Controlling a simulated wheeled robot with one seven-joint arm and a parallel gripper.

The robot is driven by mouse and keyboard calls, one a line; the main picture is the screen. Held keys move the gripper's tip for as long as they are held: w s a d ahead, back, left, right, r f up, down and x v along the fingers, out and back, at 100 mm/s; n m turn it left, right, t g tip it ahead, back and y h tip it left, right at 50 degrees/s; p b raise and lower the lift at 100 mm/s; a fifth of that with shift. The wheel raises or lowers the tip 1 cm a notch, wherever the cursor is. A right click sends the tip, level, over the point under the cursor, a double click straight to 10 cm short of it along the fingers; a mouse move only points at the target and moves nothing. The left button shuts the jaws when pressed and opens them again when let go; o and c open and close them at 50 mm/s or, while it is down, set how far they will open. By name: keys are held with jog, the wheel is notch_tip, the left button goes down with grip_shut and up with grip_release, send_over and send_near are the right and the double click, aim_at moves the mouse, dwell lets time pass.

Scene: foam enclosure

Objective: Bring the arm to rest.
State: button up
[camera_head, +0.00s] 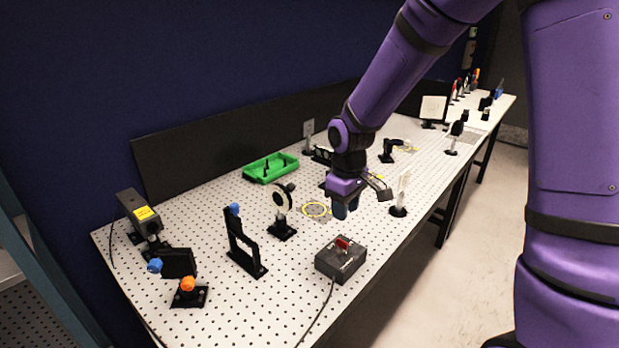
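My purple arm reaches in from the upper right and bends down over the white perforated table (215,309). The gap between the fingers is hidden from this side.
A green tray (270,168) lies toward the back. A round mount (282,205), a black bracket (243,242) and a yellow-labelled device (142,214) stand to the left. A white card on a post (402,191) stands just right of my gripper. Open floor (470,235) lies at right.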

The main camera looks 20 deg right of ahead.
jog(key=s+d+r+m+t, duration=0.1)
jog(key=s+d+r+m, duration=0.1)
jog(key=s+r, duration=0.45)
jog(key=s+d+r+m+t, duration=0.1)
jog(key=s+d+r+t, duration=0.15)
jog(key=r, duration=0.65)
jog(key=s+d+r+m+t, duration=0.1)
jog(key=s+r+m, duration=0.1)
jog(key=s, duration=0.5)
jog(key=s+d+r+m, duration=0.1)
jog(key=s+r, duration=0.3)
jog(key=s, duration=0.4)
jog(key=shift+d+r+m+t, duration=0.15)
jog(key=shift+r+m+t, duration=0.25)
jog(key=shift+m, duration=0.1)
